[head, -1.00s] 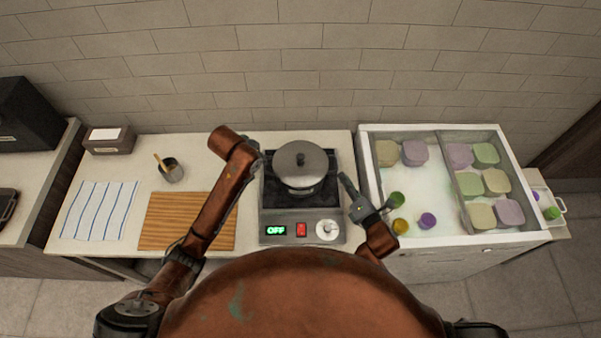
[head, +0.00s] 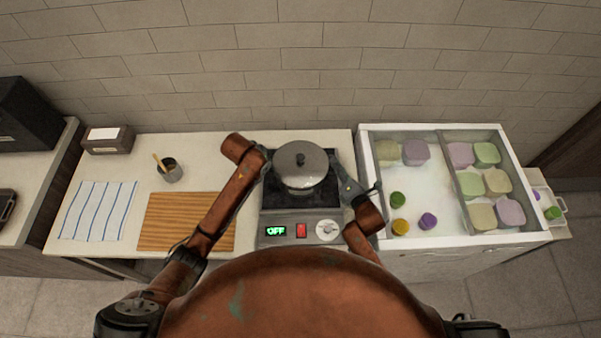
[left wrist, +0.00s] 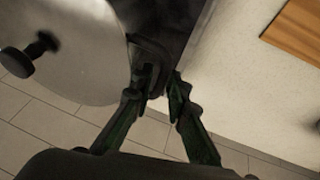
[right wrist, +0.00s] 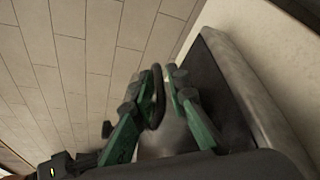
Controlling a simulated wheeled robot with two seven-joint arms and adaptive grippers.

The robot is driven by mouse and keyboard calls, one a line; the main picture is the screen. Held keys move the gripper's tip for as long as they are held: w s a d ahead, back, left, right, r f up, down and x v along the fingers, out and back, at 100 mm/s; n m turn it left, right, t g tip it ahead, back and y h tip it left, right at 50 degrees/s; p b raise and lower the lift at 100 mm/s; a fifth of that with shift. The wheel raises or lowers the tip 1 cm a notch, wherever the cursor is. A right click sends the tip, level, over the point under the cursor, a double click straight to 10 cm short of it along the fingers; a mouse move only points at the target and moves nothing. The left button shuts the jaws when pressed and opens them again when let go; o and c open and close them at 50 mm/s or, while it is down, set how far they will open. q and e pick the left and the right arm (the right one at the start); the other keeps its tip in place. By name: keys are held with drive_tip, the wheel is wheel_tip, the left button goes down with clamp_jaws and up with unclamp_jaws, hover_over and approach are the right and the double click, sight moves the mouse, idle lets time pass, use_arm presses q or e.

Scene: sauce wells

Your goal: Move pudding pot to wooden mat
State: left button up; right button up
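The pudding pot (head: 303,178) is a grey metal pot with a lid and dark knob, standing on the stove. My left gripper (head: 266,160) is at its left side; in the left wrist view its fingers (left wrist: 160,85) are on either side of a dark handle. My right gripper (head: 343,178) is at the pot's right side; in the right wrist view its fingers (right wrist: 160,80) straddle a dark loop handle (right wrist: 157,100). Whether either is clamped cannot be told. The wooden mat (head: 185,222) lies bare, left of the stove, partly behind my left arm.
A white-framed bin (head: 420,170) with tubs and several small colored items is at the right.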

use_arm(q)
clamp_jaws()
use_arm(e)
clamp_jaws()
drive_tip(key=shift+f, duration=0.1)
